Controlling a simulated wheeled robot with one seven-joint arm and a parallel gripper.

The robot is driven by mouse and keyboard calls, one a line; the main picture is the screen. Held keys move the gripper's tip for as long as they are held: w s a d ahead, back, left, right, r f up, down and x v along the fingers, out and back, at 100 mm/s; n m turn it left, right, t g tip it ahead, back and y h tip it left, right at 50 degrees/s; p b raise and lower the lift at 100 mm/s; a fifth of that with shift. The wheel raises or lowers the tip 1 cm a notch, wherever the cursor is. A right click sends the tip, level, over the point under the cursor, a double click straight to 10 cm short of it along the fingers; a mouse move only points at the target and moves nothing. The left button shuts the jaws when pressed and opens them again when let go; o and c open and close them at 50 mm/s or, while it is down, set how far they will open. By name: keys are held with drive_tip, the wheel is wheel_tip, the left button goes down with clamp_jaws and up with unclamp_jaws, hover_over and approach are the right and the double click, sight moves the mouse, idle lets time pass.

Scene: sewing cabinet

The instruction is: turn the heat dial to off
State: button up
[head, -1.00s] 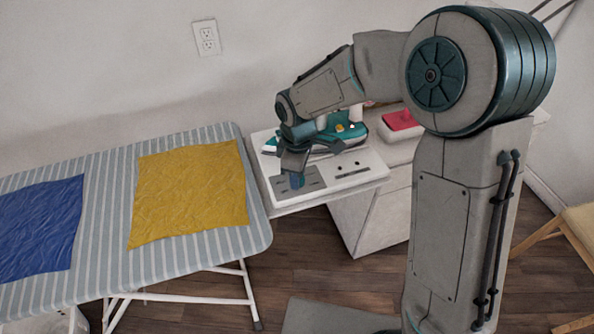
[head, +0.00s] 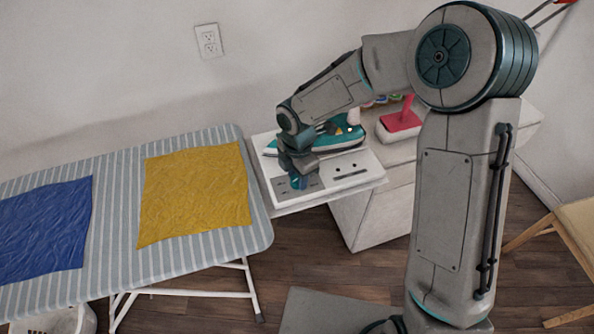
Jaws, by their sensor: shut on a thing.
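My gripper (head: 298,183) points down at the grey control panel (head: 283,190) on the front left of the white ironing station (head: 345,185). It is shut at the panel, where the heat dial sits. The dial itself is hidden by the fingers, so I cannot see its setting. A teal iron (head: 340,136) rests on the station behind my gripper, partly covered by my arm.
The striped ironing board (head: 120,165) is left of the station, with a yellow cloth (head: 195,190) and a blue cloth (head: 42,228) on it. A red-handled thing (head: 402,120) stands on the cabinet behind right. A wooden chair (head: 565,235) is at the right edge.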

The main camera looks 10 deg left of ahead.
sight(297, 180)
drive_tip(key=shift+s+a+n, duration=0.15)
drive_tip(key=shift+s+n, duration=0.05)
drive_tip(key=shift+n, duration=0.4)
drive_tip(key=shift+p, duration=0.3)
drive_tip(key=o, duration=1)
drive_tip(key=shift+s, duration=0.1)
drive_tip(key=shift+c, duration=0.2)
drive_tip(key=shift+r, duration=0.1)
drive_tip(key=shift+w+r, duration=0.2)
drive_tip(key=shift+r, duration=0.15)
wheel_tip(297, 180, up, 13)
drive_tip(key=shift+s, duration=0.1)
